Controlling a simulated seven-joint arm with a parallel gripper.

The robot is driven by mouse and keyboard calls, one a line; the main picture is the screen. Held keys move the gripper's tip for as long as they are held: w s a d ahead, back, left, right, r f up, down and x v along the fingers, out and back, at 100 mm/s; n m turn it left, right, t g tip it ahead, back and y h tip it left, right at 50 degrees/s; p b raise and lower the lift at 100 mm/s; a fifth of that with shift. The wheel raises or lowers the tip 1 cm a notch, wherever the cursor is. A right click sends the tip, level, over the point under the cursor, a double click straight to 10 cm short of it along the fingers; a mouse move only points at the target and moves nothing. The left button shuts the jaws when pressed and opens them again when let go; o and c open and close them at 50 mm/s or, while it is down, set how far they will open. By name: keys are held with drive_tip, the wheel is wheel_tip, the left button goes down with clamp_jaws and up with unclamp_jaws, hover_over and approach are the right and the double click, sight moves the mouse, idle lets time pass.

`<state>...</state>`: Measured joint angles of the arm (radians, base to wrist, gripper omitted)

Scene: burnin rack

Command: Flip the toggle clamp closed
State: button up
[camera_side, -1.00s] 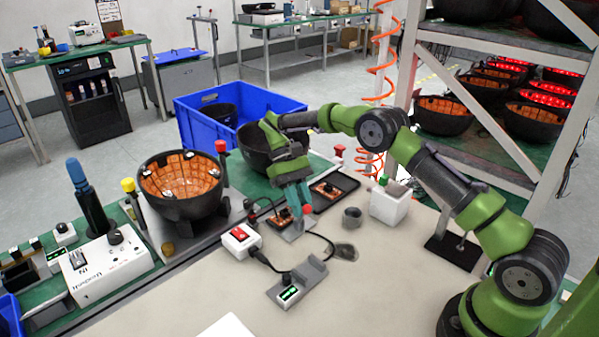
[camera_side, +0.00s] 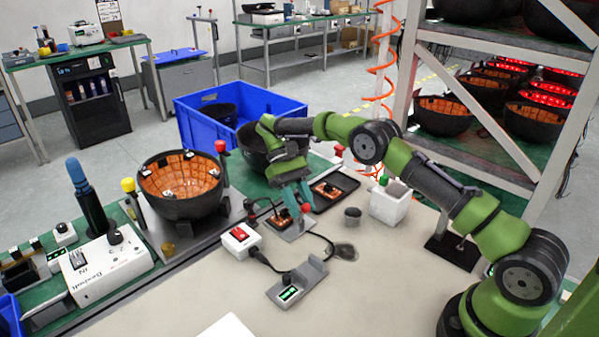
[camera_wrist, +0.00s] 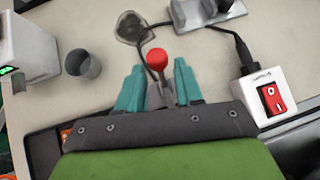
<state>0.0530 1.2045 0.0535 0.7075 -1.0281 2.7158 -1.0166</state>
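The toggle clamp's red ball knob (camera_side: 307,209) shows at my fingertips in the side view, at a small grey fixture (camera_side: 297,230) with an orange board (camera_side: 281,219). In the wrist view, the red knob (camera_wrist: 157,57) sits on a grey lever just beyond my teal fingers. My gripper (camera_side: 299,196) is low over the fixture. In the wrist view my gripper (camera_wrist: 160,75) is open, with one finger on each side of the lever and a gap visible. The clamp's base and the lever's lower end are hidden by the gripper.
A white box with a red switch (camera_side: 240,240) and a grey cradle with a green display (camera_side: 296,284) stand nearby, joined by a black cable.

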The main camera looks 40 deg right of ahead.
drive_tip(key=shift+o, duration=0.7)
drive_tip(key=shift+s+r+t, duration=0.1)
drive_tip(key=shift+t, duration=0.2)
